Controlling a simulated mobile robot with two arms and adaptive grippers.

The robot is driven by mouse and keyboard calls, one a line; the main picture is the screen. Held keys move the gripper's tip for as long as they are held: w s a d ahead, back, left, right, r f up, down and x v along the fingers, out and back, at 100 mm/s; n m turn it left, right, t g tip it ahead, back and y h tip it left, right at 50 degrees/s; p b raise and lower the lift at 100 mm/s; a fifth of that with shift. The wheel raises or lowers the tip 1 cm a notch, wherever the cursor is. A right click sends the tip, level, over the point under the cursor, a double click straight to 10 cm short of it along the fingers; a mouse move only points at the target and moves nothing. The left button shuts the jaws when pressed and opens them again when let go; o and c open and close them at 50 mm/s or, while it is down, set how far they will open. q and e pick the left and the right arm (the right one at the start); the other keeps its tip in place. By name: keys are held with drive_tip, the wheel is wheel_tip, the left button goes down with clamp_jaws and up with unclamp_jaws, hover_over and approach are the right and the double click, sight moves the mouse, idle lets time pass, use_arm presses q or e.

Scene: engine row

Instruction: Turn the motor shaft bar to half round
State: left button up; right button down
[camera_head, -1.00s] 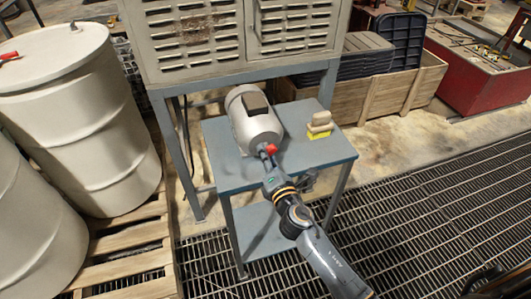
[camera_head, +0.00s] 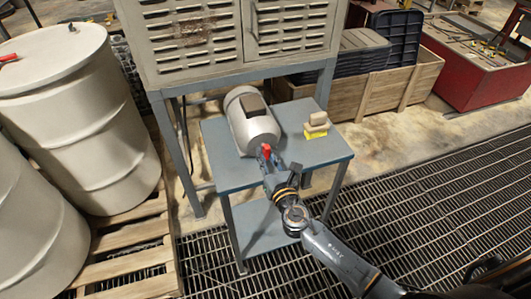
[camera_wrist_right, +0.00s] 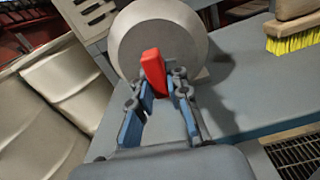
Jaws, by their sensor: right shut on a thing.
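The grey motor (camera_head: 252,128) lies on the blue table, its round end face toward me. The red shaft bar (camera_head: 266,151) stands out from that end face. My right gripper (camera_head: 268,160) reaches it from the front and is shut on the bar. In the right wrist view the bar (camera_wrist_right: 154,72) is slightly tilted, its top leaning left, between the blue-padded fingers of the gripper (camera_wrist_right: 159,88). The fingers hide the bar's lower part and the shaft. My left gripper is not in view.
A brush with yellow bristles (camera_head: 316,126) rests on the blue table (camera_head: 225,172) right of the motor. A louvred cabinet (camera_head: 225,40) stands behind. White drums (camera_head: 85,130) on a pallet are at left. The grating (camera_head: 430,190) at right is clear.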

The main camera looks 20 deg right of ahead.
drive_tip(key=shift+f+n, duration=0.1)
drive_tip(key=shift+n, duration=0.4)
drive_tip(key=c, duration=1.3)
unclamp_jaws()
drive_tip(key=s, duration=1.2)
drive_tip(key=shift+d, duration=0.25)
